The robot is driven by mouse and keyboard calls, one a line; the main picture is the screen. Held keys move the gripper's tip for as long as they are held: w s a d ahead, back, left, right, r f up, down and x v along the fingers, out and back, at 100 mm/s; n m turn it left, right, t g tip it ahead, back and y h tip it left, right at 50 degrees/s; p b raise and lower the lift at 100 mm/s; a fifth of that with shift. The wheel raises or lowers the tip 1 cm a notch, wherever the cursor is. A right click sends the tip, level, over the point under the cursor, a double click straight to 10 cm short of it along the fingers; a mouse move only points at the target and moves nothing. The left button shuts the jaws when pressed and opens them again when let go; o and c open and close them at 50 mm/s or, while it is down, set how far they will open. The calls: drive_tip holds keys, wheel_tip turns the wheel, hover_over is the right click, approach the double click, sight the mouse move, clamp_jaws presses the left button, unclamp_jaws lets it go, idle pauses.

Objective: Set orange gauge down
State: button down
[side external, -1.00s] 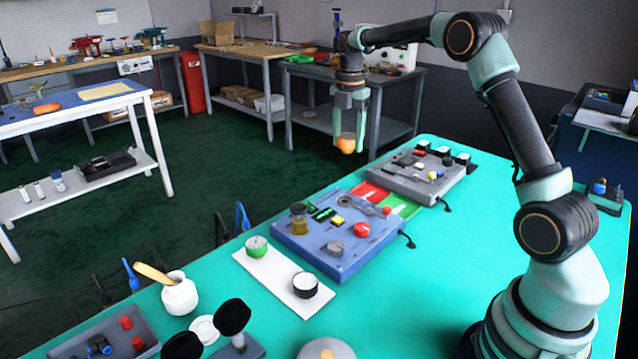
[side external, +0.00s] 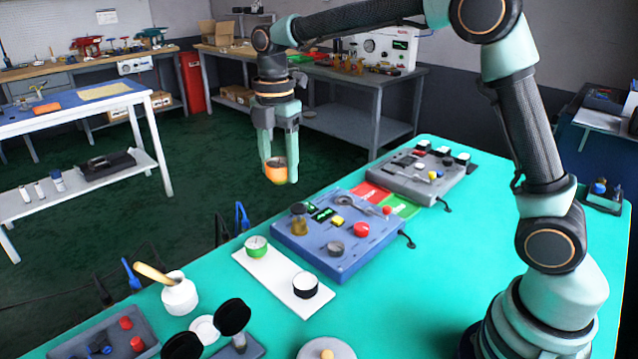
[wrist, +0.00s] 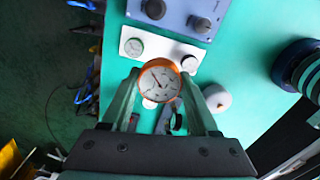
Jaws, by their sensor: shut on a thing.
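The orange gauge (side external: 276,170) is held between the fingers of my gripper (side external: 276,165), high above the work surface in the side view. In the wrist view its white dial (wrist: 159,81) with an orange rim faces the camera, between the fingertips of my gripper (wrist: 160,90). Below it, a white plate (side external: 283,283) lies on the teal table (side external: 440,270). A green gauge (side external: 256,247) stands at the plate's far-left end and a black-rimmed gauge (side external: 305,285) at its near-right end. A bare strip of plate shows between them.
A blue control panel (side external: 340,255) with knobs sits right of the plate, and a grey panel (side external: 420,175) lies beyond it. A white pot (side external: 180,296) with a wooden handle and black round-topped items (side external: 233,317) stand near the front. The table's right side is clear.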

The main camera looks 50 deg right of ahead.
drive_tip(key=s+a+f, duration=0.1)
drive_tip(key=s+a, duration=0.1)
drive_tip(key=a, duration=0.1)
hover_over(280, 273)
wheel_tip(280, 273, down, 14)
drive_tip(key=shift+f, duration=2.75)
drive_tip(key=shift+f, duration=0.1)
drive_tip(key=shift+c, duration=0.8)
unclamp_jaws()
